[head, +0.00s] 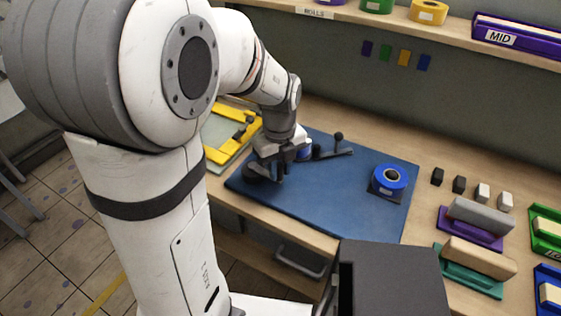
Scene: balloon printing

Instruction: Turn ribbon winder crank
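A dark crank arm with an upright round knob (338,137) lies on the blue mat (330,200), just right of my gripper. A small blue part (304,154) shows beside the crank's inner end, partly hidden behind my wrist. I take these to be the ribbon winder; most of its body is hidden. My gripper (265,174) points down low over the mat's left part, left of the crank knob and apart from it. Its dark fingers blend with a dark shape beneath them, so I cannot tell their opening or whether they touch anything.
A blue ribbon roll (388,180) stands on the mat's right part. Yellow frame (233,132) lies left of the mat. Small blocks (459,184) and purple (472,228) and green-based (470,272) tools sit at right. A dark box (395,275) stands in front. The mat's middle is clear.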

